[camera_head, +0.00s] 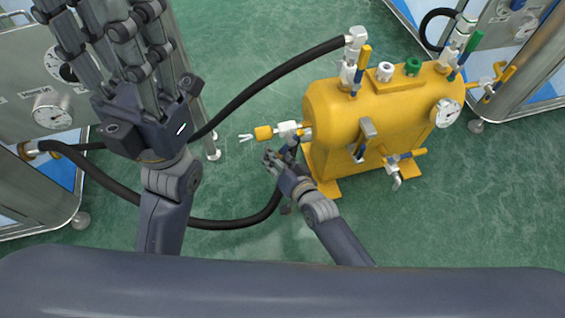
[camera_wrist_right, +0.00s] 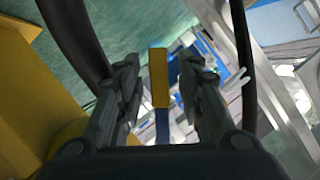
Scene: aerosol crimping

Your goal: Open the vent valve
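A yellow tank (camera_head: 380,115) stands on the green floor and carries several valves with yellow and blue handles. A valve with a yellow end piece (camera_head: 263,133) sticks out of its left end. Which valve is the vent valve is not marked. My right gripper (camera_head: 270,157) is just below this left-end valve. In the right wrist view, a yellow-and-blue lever (camera_wrist_right: 159,78) stands between the two fingers of my right gripper (camera_wrist_right: 160,90), with a gap on each side. My left gripper (camera_head: 103,20) is high at the upper left, fingers apart and empty.
A black hose (camera_head: 270,83) runs from the tank's top to the left. Another black hose (camera_head: 215,223) curves low past my right gripper. A steel cabinet with gauges (camera_head: 38,135) stands at left, another steel cabinet (camera_head: 510,80) at upper right.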

